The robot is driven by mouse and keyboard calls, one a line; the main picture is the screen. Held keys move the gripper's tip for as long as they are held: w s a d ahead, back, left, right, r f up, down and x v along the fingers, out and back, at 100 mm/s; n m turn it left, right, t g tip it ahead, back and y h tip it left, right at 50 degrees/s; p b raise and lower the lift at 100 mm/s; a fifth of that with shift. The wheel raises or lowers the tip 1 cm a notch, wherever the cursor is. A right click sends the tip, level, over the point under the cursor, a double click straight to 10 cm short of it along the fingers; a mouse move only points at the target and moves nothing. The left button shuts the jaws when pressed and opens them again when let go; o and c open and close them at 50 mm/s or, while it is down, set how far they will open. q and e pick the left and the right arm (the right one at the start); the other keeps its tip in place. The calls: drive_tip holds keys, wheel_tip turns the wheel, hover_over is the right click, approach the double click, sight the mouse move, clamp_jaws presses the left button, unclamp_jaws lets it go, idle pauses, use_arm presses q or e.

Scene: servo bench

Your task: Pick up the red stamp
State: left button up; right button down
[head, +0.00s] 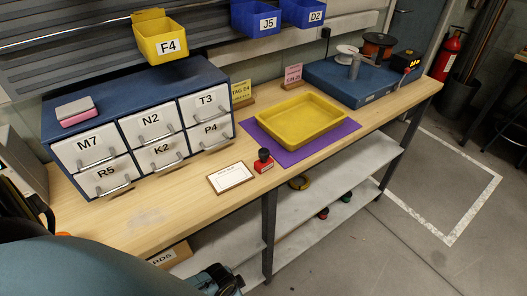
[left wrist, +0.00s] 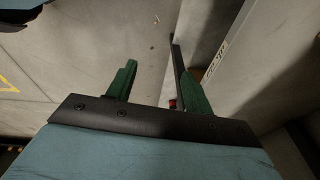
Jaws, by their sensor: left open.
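The red stamp (head: 263,164) stands upright on the wooden bench near its front edge, with a dark handle on top. It is just right of a framed white card (head: 230,178) and in front of the purple mat (head: 343,134). My left gripper shows in the left wrist view (left wrist: 158,88), its two green fingers apart with nothing held between them. In the head view part of my left arm is at the bottom, below and in front of the bench, well away from the stamp. My right gripper is not in view.
A yellow tray (head: 300,119) sits on the mat. A blue cabinet with white labelled drawers (head: 163,148) stands at the left, a pink-and-grey block (head: 76,111) on top. A blue unit with spools (head: 355,87) is at the far right. Bare bench lies left of the card.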

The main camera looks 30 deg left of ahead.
use_arm(q)
drive_tip(key=w+d+r+m+h+p, duration=0.1)
drive_tip(key=w+d+r+m+p, duration=0.3)
drive_tip(key=r, duration=0.7)
drive_tip(key=w+d+r+m+b, duration=0.1)
drive_tip(key=w+r+m, duration=0.2)
drive_tip(key=w+r, duration=0.5)
drive_tip(key=w+d+r+m+h+p, duration=0.1)
drive_tip(key=w+d+r+m+p, duration=0.15)
drive_tip(key=r, duration=1.05)
wheel_tip(320, 180, up, 21)
drive_tip(key=m+g+y, duration=0.2)
drive_tip(key=m, duration=1.4)
hover_over(264, 151)
wheel_tip(264, 151, down, 8)
drive_tip(key=shift+s+r, duration=0.15)
drive_tip(key=shift+r, duration=0.05)
drive_tip(key=shift+n, duration=0.25)
wheel_tip(264, 151, down, 5)
drive_tip(key=shift+f, duration=0.1)
